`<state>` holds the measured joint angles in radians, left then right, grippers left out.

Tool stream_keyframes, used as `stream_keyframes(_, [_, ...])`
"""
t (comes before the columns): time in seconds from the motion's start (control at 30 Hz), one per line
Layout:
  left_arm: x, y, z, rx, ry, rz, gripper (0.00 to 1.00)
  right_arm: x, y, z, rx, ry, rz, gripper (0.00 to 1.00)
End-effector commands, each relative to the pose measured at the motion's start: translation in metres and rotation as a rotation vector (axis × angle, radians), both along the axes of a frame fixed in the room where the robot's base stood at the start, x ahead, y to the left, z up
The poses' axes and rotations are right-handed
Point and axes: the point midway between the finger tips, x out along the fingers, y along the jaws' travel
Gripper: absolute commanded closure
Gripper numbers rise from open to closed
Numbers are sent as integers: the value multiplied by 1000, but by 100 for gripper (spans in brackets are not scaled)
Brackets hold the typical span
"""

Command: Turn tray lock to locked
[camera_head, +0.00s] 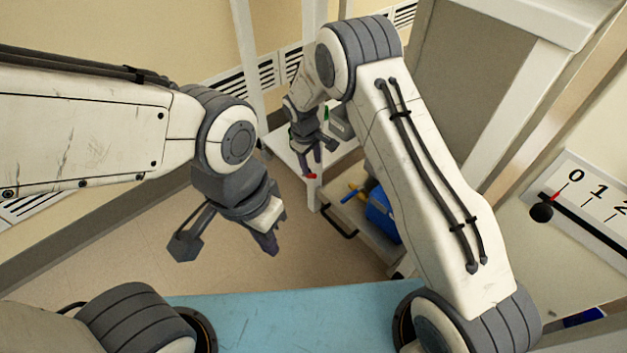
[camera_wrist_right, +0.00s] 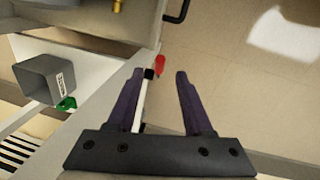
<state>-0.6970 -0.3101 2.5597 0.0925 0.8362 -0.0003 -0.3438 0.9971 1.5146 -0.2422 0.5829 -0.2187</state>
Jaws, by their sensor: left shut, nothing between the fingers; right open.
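What looks like the tray lock is a thin white lever with a black tip (camera_wrist_right: 149,74), beside a white shelf edge in the right wrist view. Its tip is close to a red marker (camera_wrist_right: 160,64); a green marker (camera_wrist_right: 67,104) is further left. The red marker also shows in the head view (camera_head: 311,176). My right gripper (camera_wrist_right: 160,76) is open; the lever appears between its fingers, nearer the left one. I cannot tell whether they touch. The right gripper shows small in the head view (camera_head: 314,160). My left gripper (camera_head: 270,245) is shut and empty over the floor, away from the lock.
A grey square container (camera_wrist_right: 47,78) with a label is left of the lever. A drawer with a dark handle (camera_head: 338,222) holds a blue box (camera_head: 381,213) and a yellow item. A 0-1-2 scale (camera_head: 592,198) is at the right. Open floor lies beneath my left gripper.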

Motion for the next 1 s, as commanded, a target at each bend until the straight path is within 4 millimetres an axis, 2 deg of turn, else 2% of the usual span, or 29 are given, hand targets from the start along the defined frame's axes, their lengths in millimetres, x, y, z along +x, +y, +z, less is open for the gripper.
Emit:
stream_keyframes(0.03, [0,0,-10,0,0,0,100,0,-2,-17,-1,3,0,49])
stream_keyframes(0.3, [0,0,-31,0,0,0,100,5,-6,-61,-1,2,0,49])
stream_keyframes(0.5, [0,0,-36,0,0,0,100,7,-8,-74,0,1,0,49])
stream_keyframes(0.77, [0,0,-36,0,0,0,100,7,-8,-74,0,1,0,49])
stream_keyframes(0.8, [0,0,-36,0,0,0,100,7,-8,-74,0,1,0,53])
stream_keyframes(0.87, [0,0,-36,0,0,0,100,7,-8,-74,0,1,0,76])
stream_keyframes(0.9, [0,0,-36,0,0,0,100,7,-8,-74,0,1,0,91])
stream_keyframes(0.93, [0,0,-36,0,0,0,100,7,-8,-74,0,1,0,100])
stream_keyframes(1.0, [0,0,-36,0,0,0,100,7,-8,-74,0,1,0,100])
